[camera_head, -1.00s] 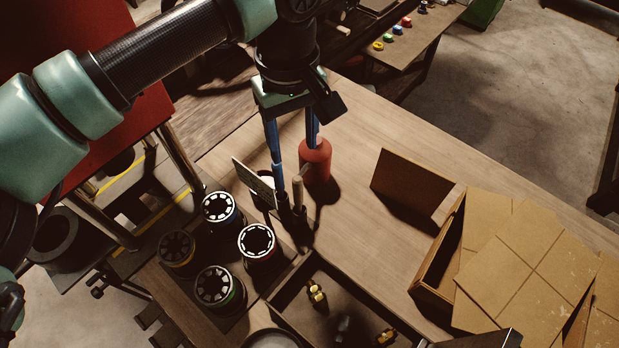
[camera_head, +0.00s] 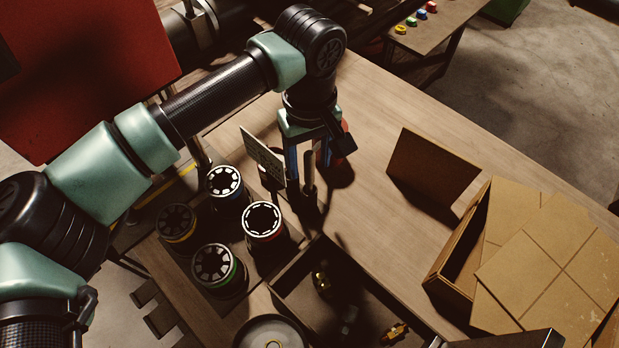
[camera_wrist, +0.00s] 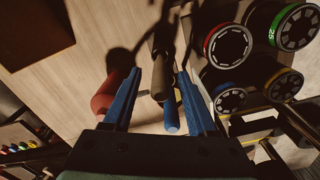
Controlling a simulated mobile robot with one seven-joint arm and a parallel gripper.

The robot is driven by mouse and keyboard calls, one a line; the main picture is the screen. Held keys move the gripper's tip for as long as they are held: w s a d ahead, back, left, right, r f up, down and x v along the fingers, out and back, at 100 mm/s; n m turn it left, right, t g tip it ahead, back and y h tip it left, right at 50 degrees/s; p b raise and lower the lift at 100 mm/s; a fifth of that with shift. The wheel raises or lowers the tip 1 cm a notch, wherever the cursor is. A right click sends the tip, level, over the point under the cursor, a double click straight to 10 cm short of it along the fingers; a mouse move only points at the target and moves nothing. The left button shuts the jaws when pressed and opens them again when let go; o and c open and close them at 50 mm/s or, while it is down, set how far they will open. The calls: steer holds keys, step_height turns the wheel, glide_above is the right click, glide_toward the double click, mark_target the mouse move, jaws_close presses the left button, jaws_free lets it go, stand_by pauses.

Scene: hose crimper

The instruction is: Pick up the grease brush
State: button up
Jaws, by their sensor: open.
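My gripper (camera_head: 309,172) is open and points down over the table, with blue fingers; it also shows in the wrist view (camera_wrist: 158,78). Between and beyond the fingers in the wrist view stand a brown handle (camera_wrist: 161,76) and a blue-ended handle (camera_wrist: 171,117). The brown one also shows upright in the head view (camera_head: 309,176), in a dark holder, close to the fingers. Neither handle looks gripped. Which one is the grease brush I cannot tell, as no bristles show.
A red bottle (camera_wrist: 105,95) stands just beside one finger. A small upright card (camera_head: 262,154) is close to the holder. Several round-topped cans (camera_head: 262,219) and an open tray (camera_head: 292,270) lie nearby. A cardboard box (camera_head: 455,250) stands right; table between is mostly clear.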

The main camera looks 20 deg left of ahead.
jaws_close()
steer(key=shift+r, duration=0.1)
stand_by(0.4)
step_height(320, 180, up, 9)
steer(key=shift+r+b, duration=0.1)
steer(key=shift+b, duration=1.1)
step_height(320, 180, up, 9)
steer(key=p, duration=0.5)
steer(key=shift+r, duration=0.15)
